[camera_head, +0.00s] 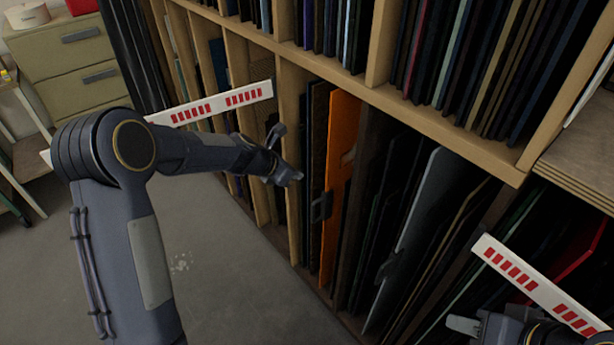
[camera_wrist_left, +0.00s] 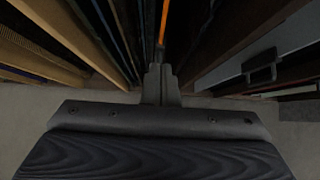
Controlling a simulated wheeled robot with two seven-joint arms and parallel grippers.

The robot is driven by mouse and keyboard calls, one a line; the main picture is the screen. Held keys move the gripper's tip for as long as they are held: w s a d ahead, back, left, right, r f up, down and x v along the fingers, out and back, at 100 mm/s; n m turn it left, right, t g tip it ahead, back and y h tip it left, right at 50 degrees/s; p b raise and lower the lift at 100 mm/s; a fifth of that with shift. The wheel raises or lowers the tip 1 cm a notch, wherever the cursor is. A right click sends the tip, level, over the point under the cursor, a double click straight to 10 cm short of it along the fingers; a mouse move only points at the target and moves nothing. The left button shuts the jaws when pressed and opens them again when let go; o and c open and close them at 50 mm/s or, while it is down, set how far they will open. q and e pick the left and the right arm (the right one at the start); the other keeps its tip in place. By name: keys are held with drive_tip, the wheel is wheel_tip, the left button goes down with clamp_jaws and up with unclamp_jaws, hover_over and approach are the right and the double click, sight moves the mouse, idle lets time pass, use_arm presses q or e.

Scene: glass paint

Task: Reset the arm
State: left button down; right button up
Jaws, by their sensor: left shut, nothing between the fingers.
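My left arm reaches in from the left in the head view, and its gripper (camera_head: 294,177) is in front of the lower rack, left of an orange sheet (camera_head: 339,165). In the left wrist view my left gripper (camera_wrist_left: 162,83) is shut with nothing between its fingers. The orange sheet shows edge-on beyond the fingertips in that view (camera_wrist_left: 163,22). I cannot tell how near the fingertips are to it. My right gripper (camera_head: 466,325) is at the lower right of the head view, partly cut off; its jaws cannot be judged.
A wooden rack (camera_head: 440,125) holds several upright dark sheets in upper and lower slots. Dark handles (camera_head: 321,206) stick out among the lower sheets. A drawer cabinet (camera_head: 75,60) stands at the back left. The grey floor (camera_head: 235,285) in front of the rack is clear.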

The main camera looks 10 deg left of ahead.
use_arm(q)
drive_tip(key=s+a+r+m, duration=0.2)
drive_tip(key=s+r+m, duration=0.4)
drive_tip(key=s, duration=0.3)
drive_tip(key=s+a+r+m, duration=0.2)
drive_tip(key=s+r+m, duration=0.45)
drive_tip(key=s, duration=0.25)
drive_tip(key=s+a+f+m+g+y, duration=0.1)
drive_tip(key=s+f+m+y, duration=0.1)
drive_tip(key=s+m, duration=1.1)
drive_tip(key=s, duration=0.7)
drive_tip(key=shift+s+a+f+m, duration=0.2)
drive_tip(key=shift+a+m, duration=0.1)
drive_tip(key=shift+m, duration=0.05)
